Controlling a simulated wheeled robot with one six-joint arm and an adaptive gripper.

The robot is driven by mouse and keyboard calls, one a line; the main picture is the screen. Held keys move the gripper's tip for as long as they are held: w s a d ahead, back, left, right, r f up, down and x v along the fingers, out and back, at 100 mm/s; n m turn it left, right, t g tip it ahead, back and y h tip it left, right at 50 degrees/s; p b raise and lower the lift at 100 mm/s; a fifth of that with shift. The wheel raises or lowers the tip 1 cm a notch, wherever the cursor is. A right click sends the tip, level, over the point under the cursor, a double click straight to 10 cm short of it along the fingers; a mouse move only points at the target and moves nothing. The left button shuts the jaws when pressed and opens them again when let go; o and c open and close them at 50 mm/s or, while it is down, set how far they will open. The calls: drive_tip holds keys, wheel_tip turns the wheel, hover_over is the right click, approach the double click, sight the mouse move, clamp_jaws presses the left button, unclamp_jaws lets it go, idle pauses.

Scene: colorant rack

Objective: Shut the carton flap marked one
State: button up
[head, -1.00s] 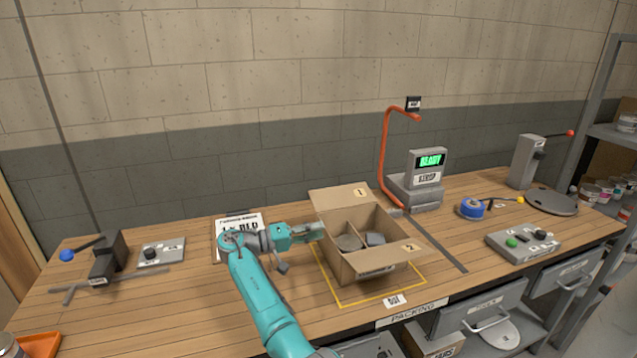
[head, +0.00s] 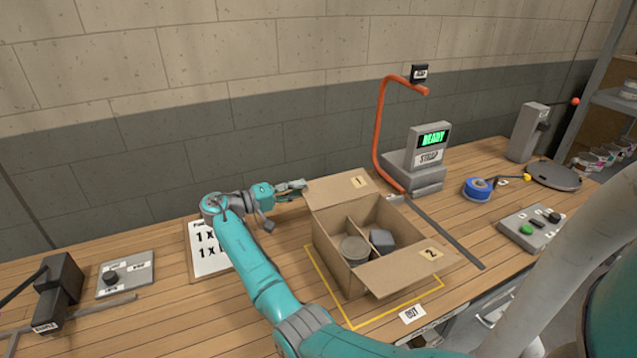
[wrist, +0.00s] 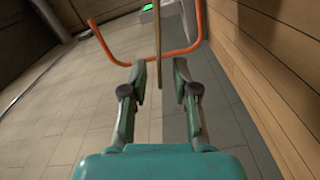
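The open carton (head: 335,262) stands on the bench with its inside showing. Its flap marked 1 (head: 330,191) is open at the far side, tilted up. Flap 2 (head: 408,270) is open at the near side. A round can (head: 355,250) and a grey block (head: 382,239) sit in the carton's divided inside. My gripper (head: 303,186) is at the left end of flap one. In the wrist view, my gripper (wrist: 160,72) is open, with a thin brown edge (wrist: 157,45), seemingly flap one edge-on, between its fingers. I see a gap on both sides of it.
An orange bent pole (head: 379,125) and the strap machine (head: 428,165) stand behind and right of the carton. A paper sheet (head: 205,262) lies under my arm. A button box (head: 530,228) is at right. A yellow outline (head: 395,307) surrounds the carton.

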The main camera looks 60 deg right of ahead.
sight(320, 183)
drive_tip(key=x, duration=0.7)
drive_tip(key=shift+s, duration=0.1)
clamp_jaws()
